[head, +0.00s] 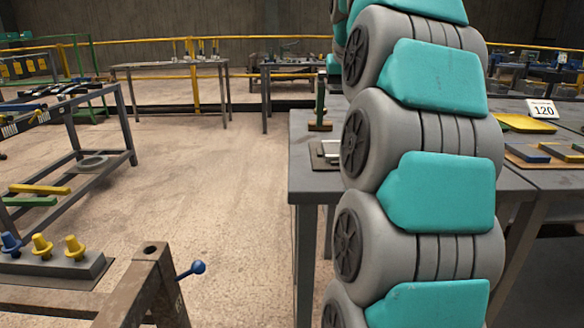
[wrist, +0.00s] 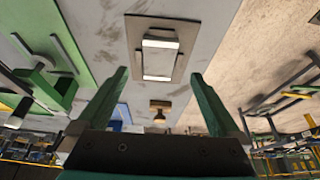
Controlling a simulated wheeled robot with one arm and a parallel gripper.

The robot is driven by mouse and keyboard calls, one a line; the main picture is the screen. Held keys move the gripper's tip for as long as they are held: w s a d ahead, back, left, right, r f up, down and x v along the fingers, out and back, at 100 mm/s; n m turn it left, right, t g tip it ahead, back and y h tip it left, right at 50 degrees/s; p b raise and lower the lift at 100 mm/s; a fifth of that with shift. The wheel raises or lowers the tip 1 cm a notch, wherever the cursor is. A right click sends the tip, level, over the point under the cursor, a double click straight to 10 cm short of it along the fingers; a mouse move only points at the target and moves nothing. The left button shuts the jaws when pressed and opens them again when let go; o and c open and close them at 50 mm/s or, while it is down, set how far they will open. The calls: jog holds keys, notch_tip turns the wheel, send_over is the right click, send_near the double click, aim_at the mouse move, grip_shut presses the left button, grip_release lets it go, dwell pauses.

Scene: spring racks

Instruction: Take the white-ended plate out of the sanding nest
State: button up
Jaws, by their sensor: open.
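The sanding nest (wrist: 134,38) is a brownish-grey rectangular frame lying flat on the grey table, in the upper middle of the wrist view. The white-ended plate (wrist: 158,61) lies in it, grey in the middle with a white band at each end. In the head view part of the nest (head: 318,160) shows near the table's left edge; my arm hides the rest. My gripper (wrist: 160,82) shows in the wrist view as two green fingers spread wide, with nothing between them. The plate lies beyond the fingertips, roughly centred between them. The gripper is hidden in the head view.
A small stand with a green post (head: 320,100) is behind the nest on the grey table (head: 312,183). A yellow tray (head: 526,124), a "120" card (head: 541,109) and a board with blocks (head: 540,154) lie right of my arm. Open floor (head: 225,185) is left of the table.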

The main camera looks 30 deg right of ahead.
aim_at(338, 153)
jog(key=shift+s+f, duration=0.2)
jog(key=shift+f, duration=0.2)
jog(key=shift+x, duration=2.25)
jog(key=shift+p+x, duration=0.3)
jog(key=shift+x, duration=1.1)
jog(key=shift+s+a, duration=0.1)
jog(key=shift+s, duration=0.05)
